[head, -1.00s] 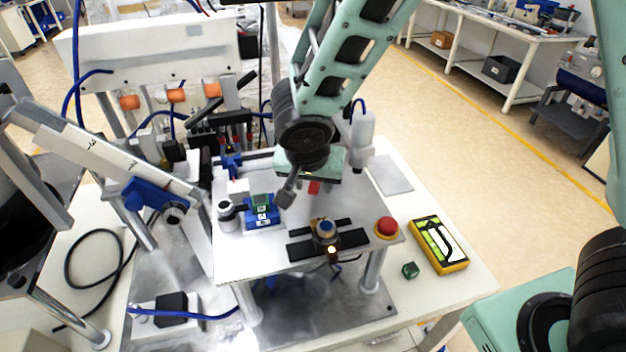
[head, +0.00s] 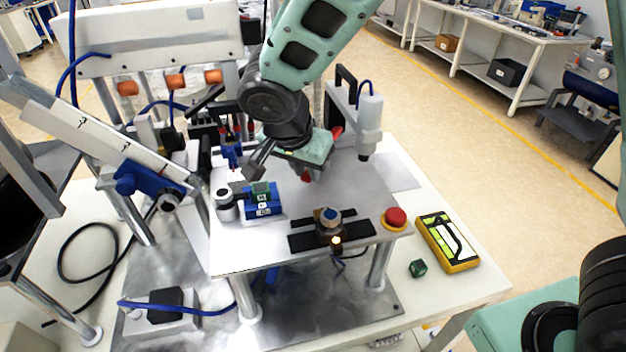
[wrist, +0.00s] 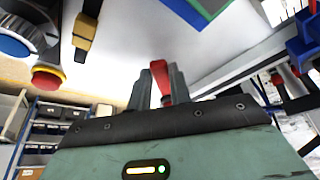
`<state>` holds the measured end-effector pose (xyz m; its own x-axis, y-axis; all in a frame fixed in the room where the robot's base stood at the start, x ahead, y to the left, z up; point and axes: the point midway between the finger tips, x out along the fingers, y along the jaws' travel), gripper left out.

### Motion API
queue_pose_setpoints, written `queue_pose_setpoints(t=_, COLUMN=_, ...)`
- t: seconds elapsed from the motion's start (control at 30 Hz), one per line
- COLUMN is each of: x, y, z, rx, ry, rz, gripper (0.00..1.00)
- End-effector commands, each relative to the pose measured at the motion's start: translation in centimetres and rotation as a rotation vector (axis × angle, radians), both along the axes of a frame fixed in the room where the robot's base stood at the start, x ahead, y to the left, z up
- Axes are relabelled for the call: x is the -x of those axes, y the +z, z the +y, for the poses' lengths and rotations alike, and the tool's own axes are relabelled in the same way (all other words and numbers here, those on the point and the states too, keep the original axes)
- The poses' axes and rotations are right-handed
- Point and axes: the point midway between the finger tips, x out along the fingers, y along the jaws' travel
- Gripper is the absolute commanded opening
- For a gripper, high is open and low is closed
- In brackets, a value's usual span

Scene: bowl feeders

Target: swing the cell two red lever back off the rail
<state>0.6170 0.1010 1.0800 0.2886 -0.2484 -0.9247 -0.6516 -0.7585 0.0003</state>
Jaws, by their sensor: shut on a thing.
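A red lever (wrist: 159,72) stands between the two dark fingers of my gripper (wrist: 162,88) in the wrist view, and the fingers are closed on it. In the head view my gripper (head: 307,168) is low over the back middle of the raised white plate, with its fingers mostly hidden under its teal body. A small red piece shows just below that body, and another red piece (head: 337,132) shows behind it to the right. I cannot tell the rail or the lever's base, as my arm covers that area.
A blue block with a green top (head: 262,203) sits on the plate to the left. A sensor mount (head: 328,225), a red stop button (head: 395,217) and a white cylinder on a post (head: 369,115) stand nearby.

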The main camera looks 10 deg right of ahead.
Motion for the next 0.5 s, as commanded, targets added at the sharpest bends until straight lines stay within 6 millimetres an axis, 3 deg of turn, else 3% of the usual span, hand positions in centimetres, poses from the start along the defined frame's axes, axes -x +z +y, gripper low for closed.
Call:
queue_pose_setpoints(t=0.03, x=-0.3, y=-0.7, z=0.5, rx=-0.002, ry=-0.042, rz=-0.003, gripper=0.00)
queue_pose_setpoints(t=0.5, x=-3.2, y=-0.1, z=2.4, rx=0.002, ry=-0.484, rz=-0.001, gripper=0.00)
